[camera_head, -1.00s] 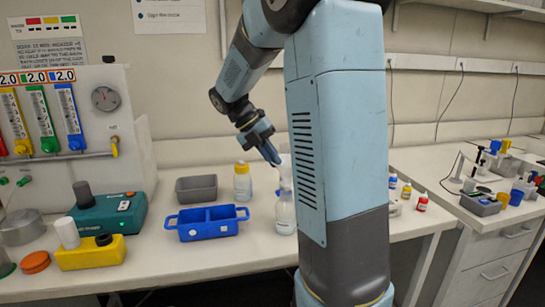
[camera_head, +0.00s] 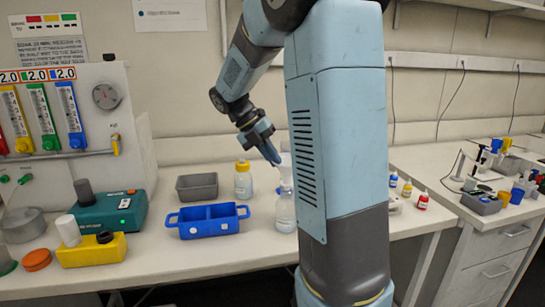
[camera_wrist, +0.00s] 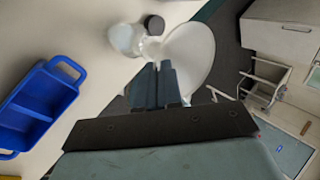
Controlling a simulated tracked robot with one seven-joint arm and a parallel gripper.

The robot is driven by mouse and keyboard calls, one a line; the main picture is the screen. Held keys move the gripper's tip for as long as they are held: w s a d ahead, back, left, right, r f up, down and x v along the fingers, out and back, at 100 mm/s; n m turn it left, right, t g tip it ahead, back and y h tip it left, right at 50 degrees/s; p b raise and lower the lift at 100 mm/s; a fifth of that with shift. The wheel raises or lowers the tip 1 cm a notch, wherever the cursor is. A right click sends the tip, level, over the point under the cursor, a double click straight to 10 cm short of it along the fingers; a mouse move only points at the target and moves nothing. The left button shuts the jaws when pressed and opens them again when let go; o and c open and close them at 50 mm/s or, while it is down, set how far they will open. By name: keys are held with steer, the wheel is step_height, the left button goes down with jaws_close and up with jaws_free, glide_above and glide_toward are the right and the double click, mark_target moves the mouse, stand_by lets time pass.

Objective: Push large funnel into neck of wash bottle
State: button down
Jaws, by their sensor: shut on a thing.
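The wash bottle (camera_head: 285,212) is a clear, whitish bottle standing upright near the bench front, right of the blue tray and partly beside my arm column. The large white funnel (camera_head: 286,174) is directly above its neck, partly hidden by my arm. In the wrist view the wide funnel cone (camera_wrist: 192,52) lies just beyond my fingertips, its narrow end toward the translucent bottle (camera_wrist: 124,38). My gripper (camera_head: 272,160) points down and is shut on the funnel; its fingers (camera_wrist: 157,70) overlap the cone's edge. I cannot tell how deep the stem sits in the neck.
A blue two-part tray (camera_head: 208,232) stands left of the bottle. A yellow-capped bottle (camera_head: 243,182) and a grey bin (camera_head: 197,187) stand behind. In the wrist view a dark round cap (camera_wrist: 154,25) shows beside the bottle and funnel. Small coloured bottles (camera_head: 407,189) stand right of my column.

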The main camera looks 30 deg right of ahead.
steer(key=shift+f, duration=1.05)
stand_by(1.9)
steer(key=c, duration=1.2)
jaws_free()
steer(key=shift+c, duration=0.2)
steer(key=v, duration=1.3)
steer(key=shift+a+r, duration=0.2)
steer(key=shift+r, duration=0.05)
steer(key=shift+w, duration=0.1)
